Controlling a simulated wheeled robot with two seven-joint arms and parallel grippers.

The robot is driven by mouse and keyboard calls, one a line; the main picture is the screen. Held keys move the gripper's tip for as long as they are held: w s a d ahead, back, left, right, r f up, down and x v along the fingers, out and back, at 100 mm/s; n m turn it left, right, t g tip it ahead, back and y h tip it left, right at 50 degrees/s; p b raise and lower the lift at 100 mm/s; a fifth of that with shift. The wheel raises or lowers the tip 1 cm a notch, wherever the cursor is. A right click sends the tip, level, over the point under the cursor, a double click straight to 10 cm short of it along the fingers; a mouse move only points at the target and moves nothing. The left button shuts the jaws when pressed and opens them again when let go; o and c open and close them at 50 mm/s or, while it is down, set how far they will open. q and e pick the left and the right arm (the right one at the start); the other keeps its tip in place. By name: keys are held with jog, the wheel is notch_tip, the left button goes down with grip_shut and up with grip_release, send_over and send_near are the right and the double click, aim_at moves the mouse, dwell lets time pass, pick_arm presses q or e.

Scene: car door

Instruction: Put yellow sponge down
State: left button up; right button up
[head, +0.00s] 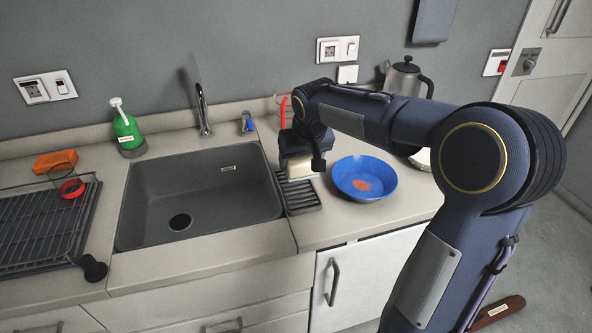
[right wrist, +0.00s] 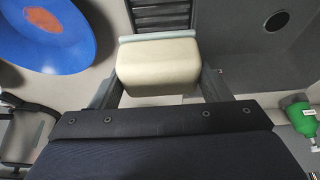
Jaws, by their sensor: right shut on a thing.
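My right gripper (head: 298,158) is shut on the yellow sponge (head: 299,169), which looks pale cream. In the head view it hangs low over the dark slatted rack (head: 304,202) between the sink and the blue bowl; I cannot tell whether the sponge touches anything. In the right wrist view the sponge (right wrist: 158,66) sits between the two fingers of the right gripper (right wrist: 160,85), with the slatted rack (right wrist: 160,14) beyond it. My left gripper is out of view.
A blue bowl (head: 377,172) with an orange patch stands right of the rack. The grey sink (head: 235,180) is at left, its tap (head: 203,110) behind. A green bottle (head: 127,130), wire rack (head: 40,225) and orange block (head: 55,161) are further left. A kettle (head: 405,80) stands behind my arm.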

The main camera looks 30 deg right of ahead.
jog(key=shift+w+f, duration=0.9)
jog(key=shift+f, duration=0.2)
jog(key=shift+w+f, duration=0.2)
jog(key=shift+f, duration=1.6)
jog(key=shift+f, duration=0.2)
jog(key=o, duration=0.9)
jog(key=shift+r, duration=0.1)
